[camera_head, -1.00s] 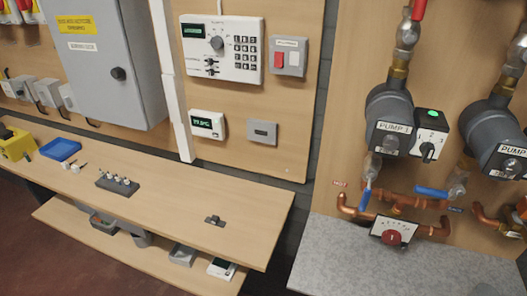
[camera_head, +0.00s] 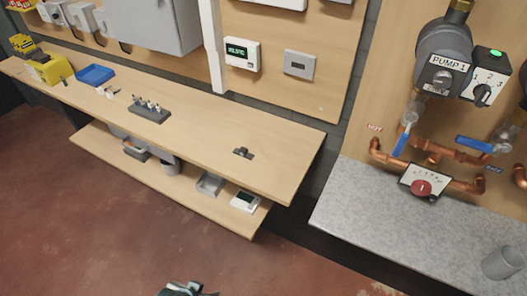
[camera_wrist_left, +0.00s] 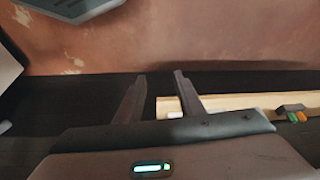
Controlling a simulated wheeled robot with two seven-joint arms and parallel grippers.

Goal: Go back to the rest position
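My left gripper (camera_head: 187,289) shows only as a dark piece at the bottom edge of the head view, over the red floor and in front of the wooden bench. In the left wrist view its two dark fingers (camera_wrist_left: 160,75) stand apart with nothing held between them. Reddish floor and a dark band lie beyond the fingertips. My right gripper is in neither view.
A wooden bench (camera_head: 225,120) with a lower shelf runs along the wall. It bears a yellow box (camera_head: 50,69), a blue tray (camera_head: 95,75) and a dark holder (camera_head: 150,114). A grey worktop (camera_head: 360,205) stands at right below pump 1 (camera_head: 446,68). Floor in front is clear.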

